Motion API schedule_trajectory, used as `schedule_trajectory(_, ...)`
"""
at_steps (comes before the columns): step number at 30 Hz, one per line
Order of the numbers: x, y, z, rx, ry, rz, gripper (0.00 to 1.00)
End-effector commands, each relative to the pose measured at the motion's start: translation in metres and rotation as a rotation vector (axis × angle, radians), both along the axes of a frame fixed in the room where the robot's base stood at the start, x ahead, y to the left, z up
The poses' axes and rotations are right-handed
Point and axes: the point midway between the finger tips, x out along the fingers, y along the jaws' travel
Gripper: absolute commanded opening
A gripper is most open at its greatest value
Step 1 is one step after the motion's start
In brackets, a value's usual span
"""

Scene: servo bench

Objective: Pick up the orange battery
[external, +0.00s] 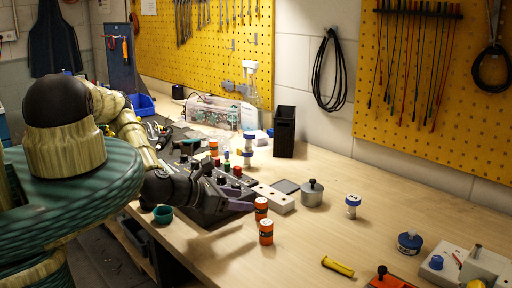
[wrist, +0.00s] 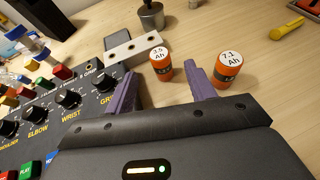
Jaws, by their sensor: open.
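Two orange batteries with dark bands and white tops stand upright on the bench. The other battery (wrist: 228,68), marked 7.1 Ah, stands just right of the right finger. In the external view they are the rear battery (external: 261,209) and the front battery (external: 266,232); which label belongs to which is not readable there. My gripper (wrist: 161,76) is open and empty, its purple fingers spread. It also shows in the external view (external: 242,199), low beside the batteries.
A black control panel (wrist: 40,120) with knobs and buttons lies close on the left. A pale block with holes (wrist: 133,48) and a grey metal pot (wrist: 151,18) stand behind the batteries. A yellow marker (external: 338,266) lies to the right. Bench between is clear.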

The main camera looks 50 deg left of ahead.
Motion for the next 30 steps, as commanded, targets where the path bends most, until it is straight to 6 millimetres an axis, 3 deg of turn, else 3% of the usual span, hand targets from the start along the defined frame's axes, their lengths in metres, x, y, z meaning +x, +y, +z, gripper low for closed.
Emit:
schedule_trajectory(17, 0.014, -0.003, -0.007, 0.002, 0.0, -0.001, 0.55)
schedule_trajectory(30, 0.063, -0.017, -0.024, 0.002, -0.001, -0.001, 0.55)
